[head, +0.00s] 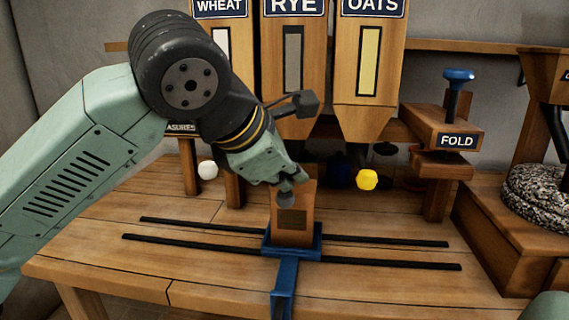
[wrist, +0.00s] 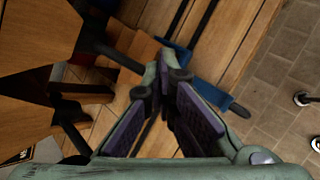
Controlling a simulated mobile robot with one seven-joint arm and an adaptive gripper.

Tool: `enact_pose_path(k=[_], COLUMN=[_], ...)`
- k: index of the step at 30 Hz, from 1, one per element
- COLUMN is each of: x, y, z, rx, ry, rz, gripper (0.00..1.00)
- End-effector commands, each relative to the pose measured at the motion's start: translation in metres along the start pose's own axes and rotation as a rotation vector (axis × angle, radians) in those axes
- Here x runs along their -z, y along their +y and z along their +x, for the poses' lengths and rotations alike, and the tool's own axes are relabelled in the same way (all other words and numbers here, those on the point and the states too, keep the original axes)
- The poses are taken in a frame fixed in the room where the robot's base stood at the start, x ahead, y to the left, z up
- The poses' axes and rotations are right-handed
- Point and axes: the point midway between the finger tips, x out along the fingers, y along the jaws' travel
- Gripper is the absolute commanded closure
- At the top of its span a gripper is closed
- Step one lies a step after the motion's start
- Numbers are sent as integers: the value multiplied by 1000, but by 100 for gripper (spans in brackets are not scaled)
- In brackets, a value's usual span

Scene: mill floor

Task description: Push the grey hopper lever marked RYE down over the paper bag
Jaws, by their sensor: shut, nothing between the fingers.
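In the head view the RYE hopper (head: 305,70) stands between the WHEAT and OATS hoppers. The round grey lever knob (head: 286,200) shows just under my gripper, in front of the brown paper bag (head: 306,205). It sits lower in the picture than the white and yellow knobs. The bag stands upright in a blue carriage (head: 292,246) below the RYE hopper. My gripper (head: 298,179) is shut and empty, pointing down at the knob; I cannot tell whether it touches. In the wrist view my gripper's fingers (wrist: 168,82) hide the knob. The lever's shaft is mostly hidden.
A white knob (head: 208,170) is at the left and a yellow knob (head: 367,180) at the right. Two dark rails (head: 385,242) cross the bench. A FOLD block (head: 457,140) with a blue handle stands at the right.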

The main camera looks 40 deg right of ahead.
Motion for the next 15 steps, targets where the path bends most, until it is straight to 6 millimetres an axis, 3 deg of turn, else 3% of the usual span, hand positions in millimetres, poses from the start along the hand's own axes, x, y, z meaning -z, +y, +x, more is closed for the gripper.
enact_pose_path(k=[15], x=[-16], y=[16], z=[-22], rx=[-1], ry=[0], rz=[0], gripper=[100])
